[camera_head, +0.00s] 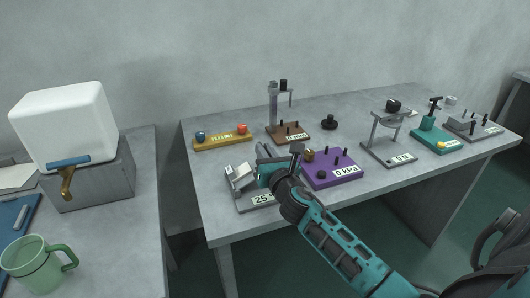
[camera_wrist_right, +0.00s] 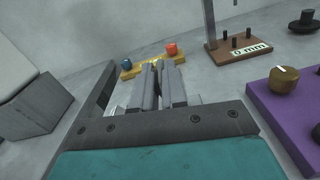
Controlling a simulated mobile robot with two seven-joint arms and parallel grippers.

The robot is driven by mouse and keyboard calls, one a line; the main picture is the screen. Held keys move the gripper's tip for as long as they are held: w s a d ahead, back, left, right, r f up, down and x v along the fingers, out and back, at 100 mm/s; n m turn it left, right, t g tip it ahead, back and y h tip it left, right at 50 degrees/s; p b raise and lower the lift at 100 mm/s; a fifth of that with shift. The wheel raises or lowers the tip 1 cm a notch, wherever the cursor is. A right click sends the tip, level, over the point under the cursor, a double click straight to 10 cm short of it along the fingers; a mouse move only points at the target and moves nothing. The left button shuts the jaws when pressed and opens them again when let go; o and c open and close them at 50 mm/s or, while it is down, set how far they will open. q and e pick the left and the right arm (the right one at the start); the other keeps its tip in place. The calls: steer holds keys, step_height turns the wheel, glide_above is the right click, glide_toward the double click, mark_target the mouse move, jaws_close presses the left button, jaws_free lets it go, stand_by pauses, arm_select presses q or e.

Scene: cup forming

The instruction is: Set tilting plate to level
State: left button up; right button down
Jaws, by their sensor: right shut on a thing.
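The tilting plate device (camera_head: 243,205) stands near the front left of the long table in the head view. Its pale plate (camera_head: 240,174) looks tilted, and its label reads 25, with the rest hidden behind my arm. My right gripper (camera_head: 262,165) is at the device's right side, in front of part of it. In the wrist view the fingers (camera_wrist_right: 158,80) are close together, shut on a part of the device that they mostly hide. Pale bits of the device show beside the fingers. My left gripper is not in view.
A purple base (camera_head: 335,170) labelled 0 kPa stands close on the right. A yellow base (camera_head: 222,142) with blue and red knobs lies behind, beside a brown stand (camera_head: 288,134). More devices stand further right. A white box (camera_head: 65,125) and green mug (camera_head: 35,265) are on the left table.

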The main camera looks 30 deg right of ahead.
steer(key=f+m+b, duration=0.1)
steer(key=d+f+m+b, duration=0.2)
steer(key=f+m, duration=0.1)
steer(key=shift+s+d, duration=0.1)
steer(key=shift+s, duration=0.2)
steer(key=shift+d+f+m+b, duration=0.15)
steer(key=shift+f+m+b, duration=0.15)
steer(key=shift+m+b, duration=0.1)
steer(key=c, duration=1.2)
jaws_free()
steer(key=shift+d, duration=0.1)
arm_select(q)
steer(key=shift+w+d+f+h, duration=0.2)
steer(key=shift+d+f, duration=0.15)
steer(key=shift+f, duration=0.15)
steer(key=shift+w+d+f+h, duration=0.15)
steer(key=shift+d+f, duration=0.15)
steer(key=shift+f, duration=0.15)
arm_select(e)
steer(key=shift+o, duration=0.2)
steer(key=v, duration=1.2)
steer(key=shift+s, duration=0.15)
steer(key=shift+s+a, duration=0.2)
steer(key=shift+s, duration=0.15)
